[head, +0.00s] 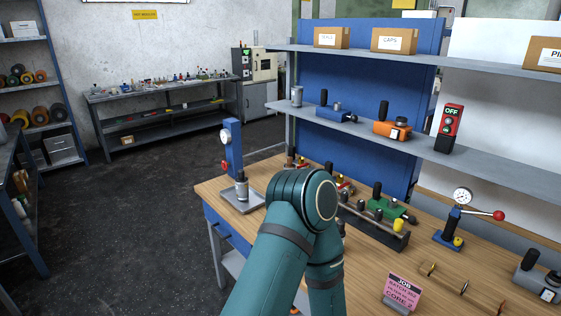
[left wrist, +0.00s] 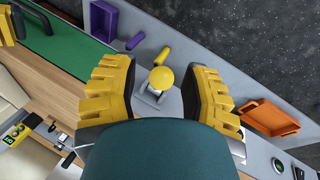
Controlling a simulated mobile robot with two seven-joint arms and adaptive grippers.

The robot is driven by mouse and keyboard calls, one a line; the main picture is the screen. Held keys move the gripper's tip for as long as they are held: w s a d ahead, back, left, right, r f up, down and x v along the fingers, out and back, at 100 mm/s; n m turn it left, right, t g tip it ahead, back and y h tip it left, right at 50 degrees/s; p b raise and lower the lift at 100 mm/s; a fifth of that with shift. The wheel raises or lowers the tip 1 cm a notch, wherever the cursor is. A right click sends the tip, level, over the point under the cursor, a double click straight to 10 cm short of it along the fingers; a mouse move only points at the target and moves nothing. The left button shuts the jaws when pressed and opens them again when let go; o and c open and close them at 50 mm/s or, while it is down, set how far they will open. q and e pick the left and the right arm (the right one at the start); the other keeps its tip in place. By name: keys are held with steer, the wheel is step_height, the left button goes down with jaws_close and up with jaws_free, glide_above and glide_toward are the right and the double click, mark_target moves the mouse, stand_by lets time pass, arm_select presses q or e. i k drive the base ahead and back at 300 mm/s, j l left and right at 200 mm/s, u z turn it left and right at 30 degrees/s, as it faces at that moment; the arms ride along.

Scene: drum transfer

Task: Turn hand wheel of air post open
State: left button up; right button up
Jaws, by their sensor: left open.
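In the head view a blue post (head: 234,148) stands at the left end of the wooden workbench. It carries a white round gauge (head: 224,137) and a small red part (head: 225,167) on its left side, which looks like a hand wheel but is too small to be sure. In the left wrist view my left gripper (left wrist: 162,92) is open, with its yellow ridged fingers apart. A yellow round knob (left wrist: 161,77) on a grey bracket shows between the fingers; I cannot tell whether it touches them.
My teal arm covers part of the wooden bench (head: 375,255). A metal cylinder on a plate (head: 242,188) stands by the post. A gauge stand with a red-ended lever (head: 462,215) is at right. The wrist view shows a purple bin (left wrist: 103,20) and an orange tray (left wrist: 268,118).

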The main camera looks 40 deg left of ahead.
mark_target(226, 165)
steer(key=u, duration=1.9)
steer(key=i+j, duration=0.55)
steer(key=i+j+u, duration=0.1)
steer(key=i+j, duration=0.45)
steer(key=i, duration=0.15)
